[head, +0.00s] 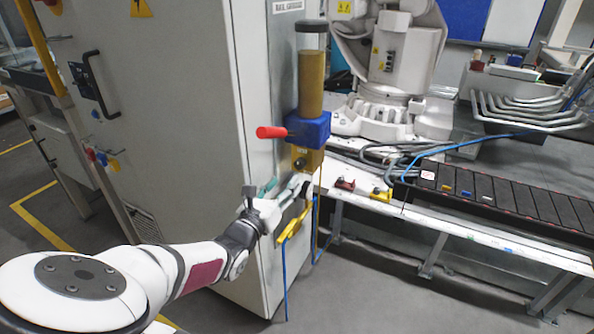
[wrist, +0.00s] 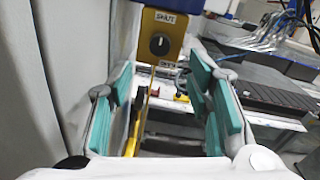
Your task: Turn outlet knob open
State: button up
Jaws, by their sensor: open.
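The outlet knob (wrist: 160,45) is a small round black dial on the front of a yellow box (wrist: 179,46). A label reading "SHUT" is above it and another label, hard to read, is below. A small pale mark shows on the dial; its exact direction is hard to tell. In the head view the knob (head: 300,163) sits under a blue block. My gripper (wrist: 162,82) is open, with teal pads on both sides and nothing between them. The knob appears ahead of the gap between the pads, apart from them. In the head view my gripper (head: 287,187) is just below and left of the knob.
A red handle (head: 271,132) sticks out left from the blue block (head: 310,128), below a yellow cylinder (head: 311,84). A grey cabinet (head: 190,120) stands close on the left. A yellow bar (head: 292,225) and blue hoses hang below. A bench (head: 470,235) is at the right.

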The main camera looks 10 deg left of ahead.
aim_at(298, 166)
jog(key=b+x, duration=0.1)
jog(key=x, duration=0.7)
jog(key=shift+w+d, duration=0.1)
jog(key=shift+w, duration=0.1)
grip_shut()
